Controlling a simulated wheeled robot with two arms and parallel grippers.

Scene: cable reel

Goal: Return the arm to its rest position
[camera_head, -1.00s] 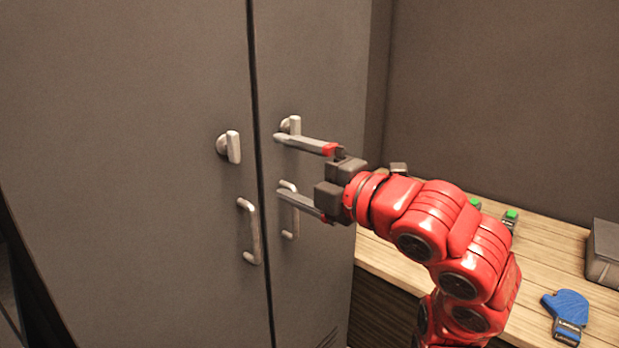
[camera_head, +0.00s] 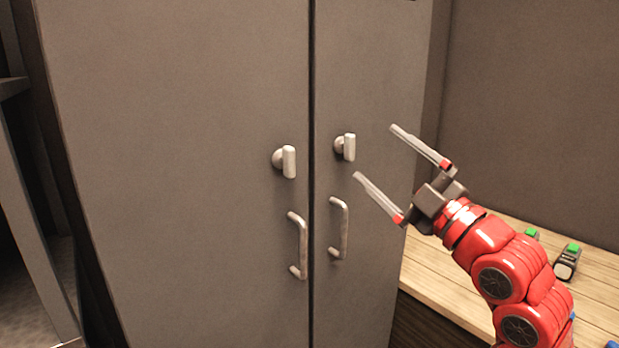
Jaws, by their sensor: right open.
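My right arm (camera_head: 500,265) is red and comes in from the lower right. My right gripper (camera_head: 374,152) is open and empty, its two long grey fingers spread apart in front of the right cabinet door (camera_head: 375,70). The fingers point up and left. The lower fingertip shows just right of and below the right door's knob (camera_head: 346,147), apart from it in the picture. My left gripper is out of view.
The grey cabinet's left door (camera_head: 190,120) is shut beside the right one. It has a knob (camera_head: 286,161) and a bar handle (camera_head: 299,245); the right door has a bar handle (camera_head: 340,228) too. A wooden bench (camera_head: 590,290) at right holds green-topped items (camera_head: 567,262).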

